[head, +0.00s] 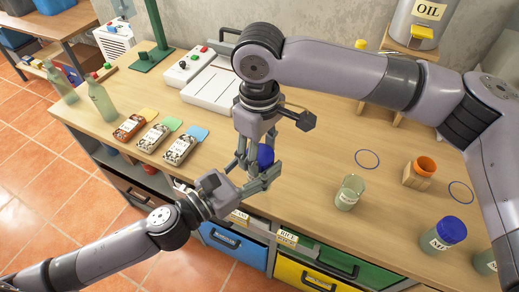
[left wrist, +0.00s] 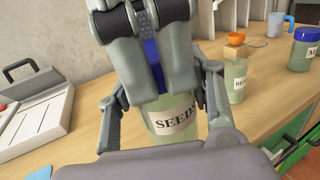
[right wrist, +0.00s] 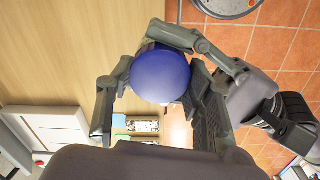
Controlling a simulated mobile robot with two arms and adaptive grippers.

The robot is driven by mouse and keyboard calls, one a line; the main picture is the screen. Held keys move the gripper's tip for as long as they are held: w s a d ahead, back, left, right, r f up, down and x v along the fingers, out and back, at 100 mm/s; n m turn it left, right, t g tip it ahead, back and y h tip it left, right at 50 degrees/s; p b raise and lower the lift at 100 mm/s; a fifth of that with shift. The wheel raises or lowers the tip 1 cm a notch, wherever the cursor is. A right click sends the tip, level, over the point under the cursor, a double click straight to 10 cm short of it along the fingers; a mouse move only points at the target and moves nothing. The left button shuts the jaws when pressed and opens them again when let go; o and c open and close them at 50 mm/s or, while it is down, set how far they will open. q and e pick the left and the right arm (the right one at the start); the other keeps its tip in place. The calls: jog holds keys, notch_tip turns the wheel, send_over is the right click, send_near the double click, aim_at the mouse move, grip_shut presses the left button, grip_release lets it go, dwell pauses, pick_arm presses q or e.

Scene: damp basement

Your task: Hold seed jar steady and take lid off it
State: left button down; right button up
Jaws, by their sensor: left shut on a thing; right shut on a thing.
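The seed jar (left wrist: 172,125), pale green with a SEEDS label, stands upright between the fingers of my left gripper (head: 262,182), which is shut on its body near the bench's front edge. Its blue lid (right wrist: 160,75) sits between the fingers of my right gripper (head: 250,152), which comes down from above and is shut on it. The lid also shows as a blue strip in the left wrist view (left wrist: 153,55). Right fingers hide the seam between lid and jar, so I cannot tell whether they touch. The jar's base is hidden.
An open green jar (head: 350,191), an orange cup (head: 426,165) on a wooden block and a blue-lidded jar (head: 443,233) stand to the right. Seed packets (head: 181,146) lie left, a white device (head: 210,85) behind. Bench between the device and the blue ring (head: 367,159) is mostly clear.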

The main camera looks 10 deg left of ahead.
jog(key=o, duration=1.3)
jog(key=shift+c, duration=0.2)
notch_tip(320, 180, up, 5)
jog(key=shift+f, duration=0.1)
jog(key=shift+c, duration=0.2)
notch_tip(320, 180, up, 3)
jog(key=shift+m, duration=0.8)
jog(key=shift+f, duration=3.95)
jog(key=shift+c, duration=0.4)
